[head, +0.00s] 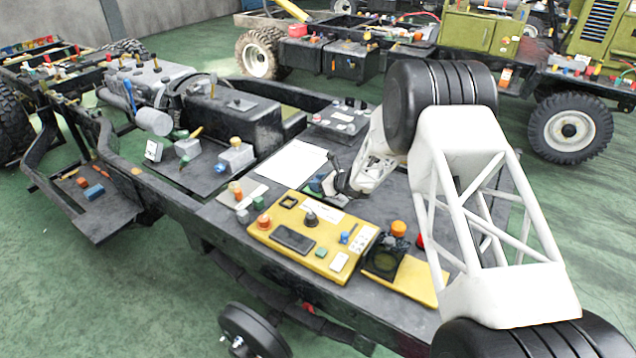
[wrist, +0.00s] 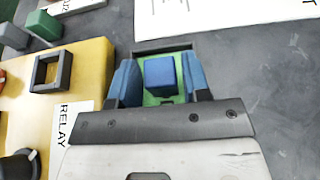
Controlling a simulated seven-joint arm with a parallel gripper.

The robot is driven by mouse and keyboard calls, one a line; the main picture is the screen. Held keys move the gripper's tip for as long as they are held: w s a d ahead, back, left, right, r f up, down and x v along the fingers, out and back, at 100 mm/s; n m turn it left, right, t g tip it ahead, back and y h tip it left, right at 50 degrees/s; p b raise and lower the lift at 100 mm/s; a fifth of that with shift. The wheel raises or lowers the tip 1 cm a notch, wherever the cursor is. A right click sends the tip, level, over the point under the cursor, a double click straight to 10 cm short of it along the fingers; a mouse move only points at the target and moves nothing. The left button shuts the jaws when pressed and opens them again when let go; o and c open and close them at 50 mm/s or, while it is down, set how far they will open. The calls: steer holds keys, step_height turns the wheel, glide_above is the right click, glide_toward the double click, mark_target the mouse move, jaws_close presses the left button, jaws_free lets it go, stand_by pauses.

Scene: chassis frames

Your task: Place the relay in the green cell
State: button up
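A blue block (wrist: 160,72), probably the relay, sits inside a dark-walled cell with a green floor, the green cell (wrist: 165,47). My gripper (wrist: 160,78) is over the cell, one blue fingertip on each side of the block. Strips of green floor show between the block and both fingertips, so the gripper is open around it and apart from it. The block looks upright; its underside is hidden. In the head view my gripper (head: 327,186) is low over the dark deck, and the block is too small or hidden to make out.
A yellow panel (head: 290,259) lies close by, with a RELAY label (wrist: 72,135), an empty black square frame (wrist: 52,70) and a dark knob (head: 311,217). A white sheet (head: 291,164) lies behind. Small blocks (head: 235,157) stand at the left. Dark deck right of the cell is clear.

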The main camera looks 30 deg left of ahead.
steer(key=shift+o, duration=1)
steer(key=shift+r, duration=0.2)
steer(key=shift+v, duration=6.05)
steer(key=shift+f, duration=0.1)
